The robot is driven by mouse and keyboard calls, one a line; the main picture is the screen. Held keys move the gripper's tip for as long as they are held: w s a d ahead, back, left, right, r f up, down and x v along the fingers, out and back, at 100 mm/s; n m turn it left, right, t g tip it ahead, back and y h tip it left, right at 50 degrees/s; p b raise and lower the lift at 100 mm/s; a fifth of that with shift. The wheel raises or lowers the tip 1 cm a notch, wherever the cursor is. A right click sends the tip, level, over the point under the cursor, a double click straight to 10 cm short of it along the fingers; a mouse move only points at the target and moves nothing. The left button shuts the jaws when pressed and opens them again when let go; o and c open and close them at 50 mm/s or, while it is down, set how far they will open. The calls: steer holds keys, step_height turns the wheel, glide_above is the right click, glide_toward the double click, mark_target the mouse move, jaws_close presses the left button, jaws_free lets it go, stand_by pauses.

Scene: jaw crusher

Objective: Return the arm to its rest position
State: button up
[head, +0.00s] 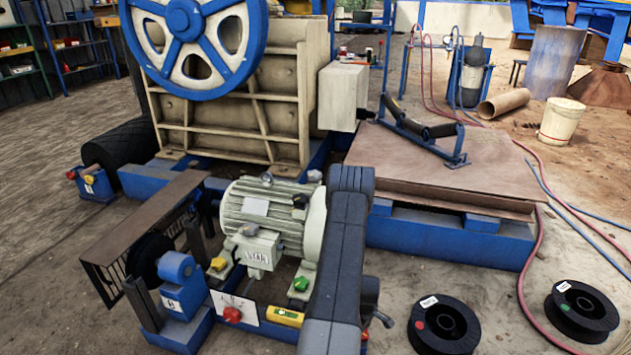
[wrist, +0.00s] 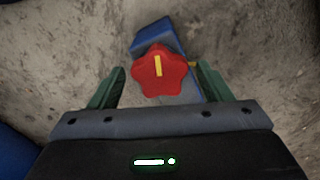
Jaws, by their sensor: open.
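My gripper (wrist: 160,72) is open in the wrist view, with one green finger on each side of a red star-shaped knob (wrist: 158,76). The knob has a yellow mark and sits by a blue part (wrist: 152,36) above the bare floor. The fingers show no clear contact with it. In the head view my dark grey arm (head: 340,260) reaches down in the front middle, just right of the motor. My gripper cannot be made out there.
A pale green motor (head: 262,215) and a belt guard (head: 140,225) stand left of my arm. The crusher (head: 225,120) is behind. A brown plate on a blue frame (head: 450,250) lies to the right. Black spools (head: 443,322) and a red hose (head: 528,290) are on the floor.

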steer(key=shift+r, duration=0.1)
step_height(320, 180, up, 13)
steer(key=p, duration=0.5)
step_height(320, 180, down, 14)
steer(key=b, duration=0.5)
steer(key=shift+b, duration=0.3)
steer(key=shift+r+m+p, duration=0.3)
steer(key=shift+r, duration=0.05)
steer(key=shift+m, duration=0.4)
steer(key=m, duration=0.3)
steer(key=shift+r+m+p, duration=0.1)
steer(key=shift+m+p, duration=0.2)
steer(key=shift+m, duration=0.1)
steer(key=m+p, duration=0.1)
steer(key=m, duration=0.3)
steer(key=shift+m, duration=0.3)
steer(key=m+p, duration=0.2)
steer(key=m, duration=0.3)
steer(key=shift+m+p, duration=1.15)
steer(key=shift+m, duration=1.25)
